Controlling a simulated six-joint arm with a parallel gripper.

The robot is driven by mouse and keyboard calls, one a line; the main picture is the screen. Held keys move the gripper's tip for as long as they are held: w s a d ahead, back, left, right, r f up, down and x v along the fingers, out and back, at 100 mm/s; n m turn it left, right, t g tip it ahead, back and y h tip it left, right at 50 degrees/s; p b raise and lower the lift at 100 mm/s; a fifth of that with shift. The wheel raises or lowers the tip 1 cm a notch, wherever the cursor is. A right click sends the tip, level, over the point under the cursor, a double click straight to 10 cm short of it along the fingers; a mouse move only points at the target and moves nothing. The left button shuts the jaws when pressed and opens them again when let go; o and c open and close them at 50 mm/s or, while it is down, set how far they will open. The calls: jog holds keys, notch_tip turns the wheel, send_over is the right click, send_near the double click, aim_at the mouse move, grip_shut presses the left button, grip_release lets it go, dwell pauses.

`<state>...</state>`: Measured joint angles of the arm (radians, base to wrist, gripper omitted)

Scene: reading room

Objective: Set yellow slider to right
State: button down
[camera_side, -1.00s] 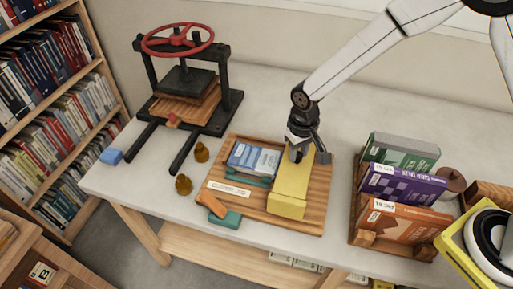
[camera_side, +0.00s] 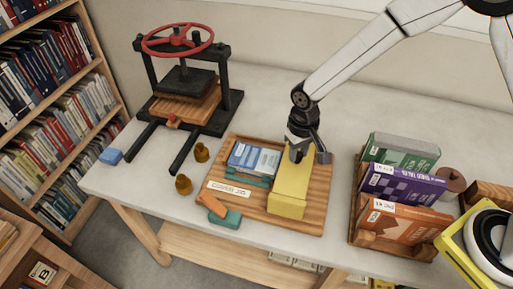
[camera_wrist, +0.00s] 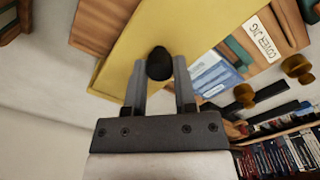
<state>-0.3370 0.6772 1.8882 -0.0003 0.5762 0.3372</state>
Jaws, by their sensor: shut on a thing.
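The yellow slider (camera_side: 290,200) is a long yellow block lying across a wooden board (camera_side: 316,205) on the table, right of the board's middle. A strip of bare wood shows to its right. In the wrist view the slider (camera_wrist: 190,28) fills the upper middle and carries a dark rounded knob (camera_wrist: 159,64). My gripper (camera_side: 297,154) is over the slider's far end. In the wrist view my gripper's fingers (camera_wrist: 160,74) stand on both sides of the knob, shut on it. The knob is hidden in the side view.
Blue-grey books (camera_side: 254,159) and a "COVER JIG" label (camera_side: 228,189) are on the board left of the slider. A rack of books (camera_side: 398,215) stands to the right. A press with a red wheel (camera_side: 176,42) stands at the back left. Orange and teal pieces (camera_side: 226,219) lie at the front edge.

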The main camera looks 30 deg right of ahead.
jog(key=shift+s+d, duration=0.1)
jog(key=shift+s+d, duration=1.6)
jog(key=shift+c, duration=2)
grip_release()
jog(key=shift+r, duration=0.15)
notch_tip(320, 180, up, 8)
jog(key=shift+f, duration=0.25)
